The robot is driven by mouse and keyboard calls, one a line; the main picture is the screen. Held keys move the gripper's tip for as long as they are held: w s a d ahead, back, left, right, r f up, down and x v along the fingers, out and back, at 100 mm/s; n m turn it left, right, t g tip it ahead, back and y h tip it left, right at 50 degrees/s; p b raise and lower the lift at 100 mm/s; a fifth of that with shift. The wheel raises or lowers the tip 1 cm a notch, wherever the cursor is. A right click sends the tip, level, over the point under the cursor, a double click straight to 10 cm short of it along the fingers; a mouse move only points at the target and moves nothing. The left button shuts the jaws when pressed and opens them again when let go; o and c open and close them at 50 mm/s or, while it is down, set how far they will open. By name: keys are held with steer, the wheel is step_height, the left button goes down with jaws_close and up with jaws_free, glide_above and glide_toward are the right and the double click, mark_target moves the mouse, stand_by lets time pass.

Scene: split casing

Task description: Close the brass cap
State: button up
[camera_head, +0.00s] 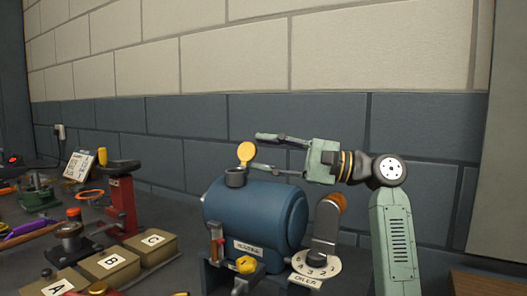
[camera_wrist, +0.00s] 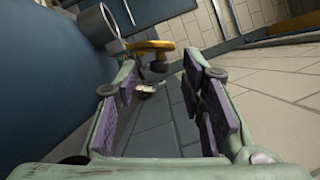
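The brass cap (camera_head: 247,151) stands raised on its hinge above the dark filler neck (camera_head: 236,178) on top of the blue casing (camera_head: 255,215). The neck's mouth is uncovered. My gripper (camera_head: 257,153) is open and empty, to the right of the cap, with its fingers pointing left and the cap just beyond the tips. In the wrist view the cap (camera_wrist: 150,45) appears edge-on beyond the open fingers (camera_wrist: 160,75), beside the grey neck (camera_wrist: 98,24). I cannot tell whether a fingertip touches it.
A grey lever with an orange knob (camera_head: 338,202) rises from a numbered dial (camera_head: 317,262) at the casing's right. A red stand (camera_head: 121,200) and lettered boxes (camera_head: 108,263) stand to the left.

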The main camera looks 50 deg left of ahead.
steer(key=shift+s+a, duration=0.25)
steer(key=shift+a, duration=0.1)
